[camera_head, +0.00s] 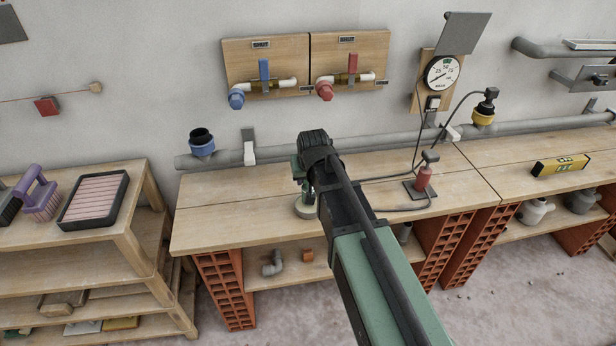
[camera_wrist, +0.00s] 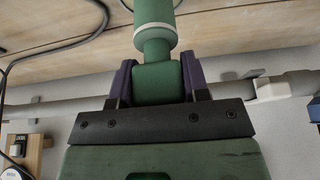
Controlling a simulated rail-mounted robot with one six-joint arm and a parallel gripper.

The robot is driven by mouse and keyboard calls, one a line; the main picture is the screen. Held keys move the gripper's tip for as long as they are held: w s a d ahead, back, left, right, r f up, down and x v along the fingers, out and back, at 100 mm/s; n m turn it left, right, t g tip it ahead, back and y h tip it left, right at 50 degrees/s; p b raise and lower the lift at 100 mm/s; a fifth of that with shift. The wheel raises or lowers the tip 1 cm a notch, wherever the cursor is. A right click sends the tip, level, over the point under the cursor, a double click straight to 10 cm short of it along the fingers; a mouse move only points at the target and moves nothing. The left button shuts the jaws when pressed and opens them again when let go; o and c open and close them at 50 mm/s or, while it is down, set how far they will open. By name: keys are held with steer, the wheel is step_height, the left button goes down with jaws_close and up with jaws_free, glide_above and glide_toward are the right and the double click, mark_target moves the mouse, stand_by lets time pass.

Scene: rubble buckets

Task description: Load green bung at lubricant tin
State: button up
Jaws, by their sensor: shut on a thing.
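The green bung (camera_wrist: 157,84) is between the two purple fingers of my gripper (camera_wrist: 157,72) in the wrist view. My gripper is shut on its block-like end. Beyond the fingers the bung narrows to a neck, then widens to a pale ring and a green cylinder. In the head view its pale round end (camera_head: 305,208) shows over the left bench, beside my dark wrist, which hides most of it and the fingers. I cannot tell whether it touches the bench top. I cannot make out anything that is clearly a lubricant tin.
A grey pipe (camera_head: 290,152) runs along the back of the bench (camera_head: 235,220), with a blue-collared black cup (camera_head: 201,142) and a yellow-collared one (camera_head: 484,110). A red hand pump (camera_head: 423,180) with a hose stands right of my arm. The bench's left part is clear.

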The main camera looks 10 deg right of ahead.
steer(key=shift+f+b, duration=0.5)
steer(key=shift+f, duration=0.05)
stand_by(1.1)
step_height(320, 180, up, 7)
steer(key=p, duration=0.7)
stand_by(0.3)
step_height(320, 180, up, 4)
steer(key=p, duration=0.3)
steer(key=shift+f, duration=0.5)
